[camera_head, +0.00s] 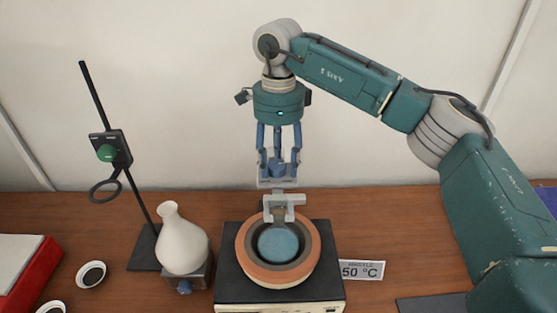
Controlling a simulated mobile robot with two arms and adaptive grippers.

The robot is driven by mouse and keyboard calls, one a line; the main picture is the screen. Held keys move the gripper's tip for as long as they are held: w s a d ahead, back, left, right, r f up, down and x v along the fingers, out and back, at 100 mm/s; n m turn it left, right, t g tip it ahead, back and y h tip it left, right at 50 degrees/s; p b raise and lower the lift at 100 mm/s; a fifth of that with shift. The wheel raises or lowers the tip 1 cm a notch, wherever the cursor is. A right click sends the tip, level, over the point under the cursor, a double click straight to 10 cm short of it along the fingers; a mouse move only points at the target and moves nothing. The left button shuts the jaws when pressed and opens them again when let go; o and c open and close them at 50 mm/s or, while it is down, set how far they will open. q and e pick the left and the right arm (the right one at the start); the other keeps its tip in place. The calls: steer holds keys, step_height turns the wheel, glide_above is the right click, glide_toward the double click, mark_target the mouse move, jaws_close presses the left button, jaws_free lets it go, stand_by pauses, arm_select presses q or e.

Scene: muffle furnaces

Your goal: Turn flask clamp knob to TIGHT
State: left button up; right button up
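The flask clamp is a black box on a tilted-looking black rod at the left, with a green round knob (107,153) on its front. Small labels sit above the knob, too small to read. A dark ring (104,191) hangs below the box. My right gripper (279,185) points down above the round heater in the middle, well to the right of the knob and apart from it. Its blue fingers end in pale grey pads; whether they are open or shut is unclear. My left gripper is out of view.
A white flask (182,243) stands on a small grey unit with a blue knob, right of the rod. The terracotta-rimmed heater (244,252) sits on a black base beside a "50 °C" sign (361,270). A red-and-white box (35,275) and small dishes (91,274) lie at left.

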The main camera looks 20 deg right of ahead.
mark_target(280, 164)
steer(key=c, duration=0.7)
steer(key=shift+m, duration=0.8)
steer(key=shift+c, duration=0.3)
steer(key=o, duration=1.1)
steer(key=shift+o, duration=0.4)
steer(key=shift+s+d, duration=0.1)
steer(key=shift+d, duration=0.1)
steer(key=shift+a+r, duration=0.15)
steer(key=shift+r, duration=0.3)
step_height(280, 164, up, 11)
steer(key=shift+r, duration=0.15)
